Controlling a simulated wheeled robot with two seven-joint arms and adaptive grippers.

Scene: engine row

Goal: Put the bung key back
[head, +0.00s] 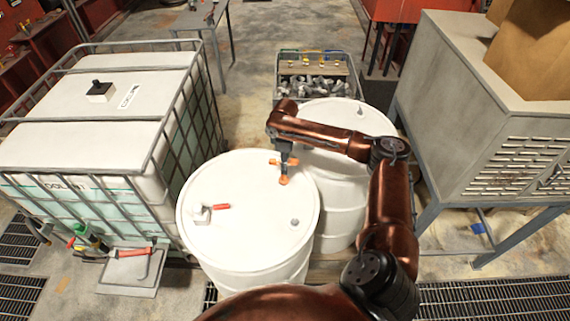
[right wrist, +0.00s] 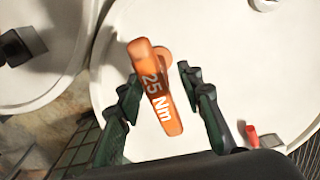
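The orange bung key (right wrist: 158,90), marked "25 Nm", shows in the right wrist view over the lid of the front white drum (head: 225,170). In the head view the key (head: 284,179) is near the drum's far right rim. My right gripper (head: 286,160) points down at it from above. In the right wrist view the fingers of the gripper (right wrist: 158,82) stand apart on either side of the key. A gap shows at the right finger; contact at the left cannot be told. My left gripper is not in view.
A red-handled fitting (head: 221,206) and a small bung (head: 294,222) are on the front drum lid. A second white drum (head: 372,122) stands behind it. A caged tank (head: 120,130) is at left, a grey cabinet (head: 450,80) at right, a crate of metal parts (head: 315,62) behind.

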